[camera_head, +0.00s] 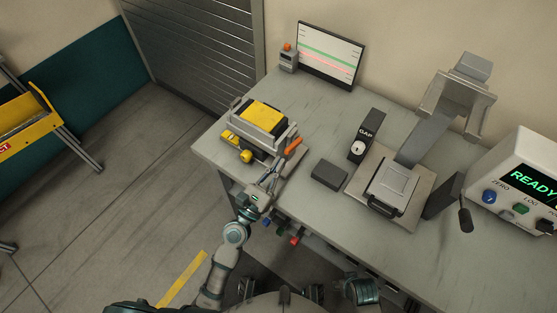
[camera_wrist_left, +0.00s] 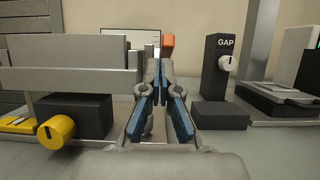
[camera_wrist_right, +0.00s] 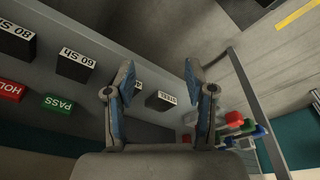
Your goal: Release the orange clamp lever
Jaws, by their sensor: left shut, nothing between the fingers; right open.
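The orange clamp lever (camera_head: 293,146) rises at an angle at the right side of the clamp fixture (camera_head: 278,144). A yellow-topped block (camera_head: 262,116) sits in the fixture. My left gripper (camera_head: 273,176) is in front of the lever, toward the table's near edge. In the left wrist view its fingers (camera_wrist_left: 160,68) are closed together at the tips with nothing between them. My right gripper (camera_wrist_right: 160,75) is open and empty in the right wrist view.
A dark block (camera_head: 328,174), the GAP dial post (camera_head: 366,135) and a press stand (camera_head: 398,185) are to the lever's right. A yellow knob (camera_wrist_left: 56,132) is left of my left gripper. PASS (camera_wrist_right: 58,104) and other labelled blocks show in the right wrist view.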

